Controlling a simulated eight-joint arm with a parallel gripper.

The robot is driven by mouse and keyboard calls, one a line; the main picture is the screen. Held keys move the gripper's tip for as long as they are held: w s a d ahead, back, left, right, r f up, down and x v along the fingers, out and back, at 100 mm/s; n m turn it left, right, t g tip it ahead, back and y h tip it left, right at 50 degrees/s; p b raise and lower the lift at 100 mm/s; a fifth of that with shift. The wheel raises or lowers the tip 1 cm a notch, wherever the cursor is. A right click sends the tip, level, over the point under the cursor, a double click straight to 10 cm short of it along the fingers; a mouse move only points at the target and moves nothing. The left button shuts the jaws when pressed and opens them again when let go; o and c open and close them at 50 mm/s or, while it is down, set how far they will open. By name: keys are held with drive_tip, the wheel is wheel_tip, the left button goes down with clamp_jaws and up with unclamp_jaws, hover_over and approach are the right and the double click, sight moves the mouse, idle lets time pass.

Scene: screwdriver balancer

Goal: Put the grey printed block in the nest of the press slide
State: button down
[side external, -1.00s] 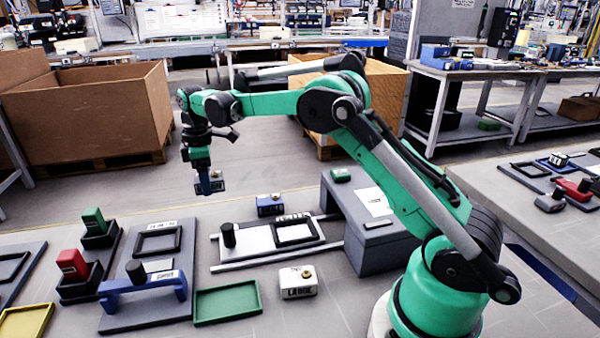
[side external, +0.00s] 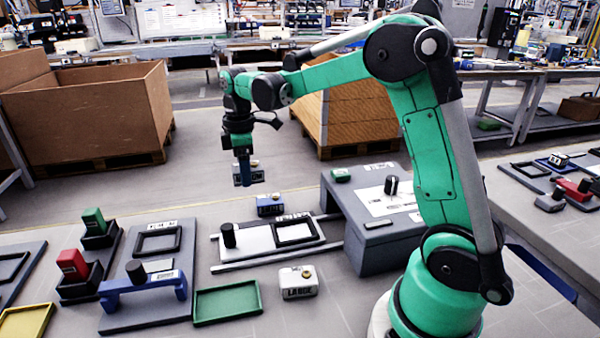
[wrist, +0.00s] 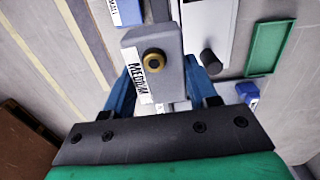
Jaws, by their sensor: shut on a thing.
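My gripper (side external: 243,165) is shut on a grey block (side external: 250,176), held in the air above the floor-coloured table, behind the slide. In the wrist view the block (wrist: 160,62) has a brass ring on top and a white label reading MEDIUM, with blue fingers on either side. The press slide (side external: 260,240) is a pale plate on rails with a black knob (side external: 229,236) at its left. Its nest, a black rectangular frame (side external: 295,233), looks empty. The held block is apart from the nest, above and left of it in the side view.
The grey press housing (side external: 375,245) stands right of the slide. A blue block (side external: 269,206) lies behind the slide, and a white block marked LARGE (side external: 298,282) in front. A green tray (side external: 227,302) and a blue bridge (side external: 143,288) are at front left.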

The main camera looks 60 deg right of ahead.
drive_tip(key=s, duration=0.3)
drive_tip(key=s+f, duration=0.1)
drive_tip(key=s, duration=0.2)
drive_tip(key=s+f, duration=0.1)
drive_tip(key=s, duration=0.2)
drive_tip(key=shift+s+d, duration=0.15)
drive_tip(key=shift+s, duration=0.25)
drive_tip(key=shift+s+f, duration=0.2)
drive_tip(key=shift+f, duration=3.2)
drive_tip(key=shift+c, duration=0.8)
unclamp_jaws()
drive_tip(key=shift+r, duration=2.9)
drive_tip(key=shift+r, duration=0.1)
wheel_tip(320, 180, up, 5)
hover_over(291, 233)
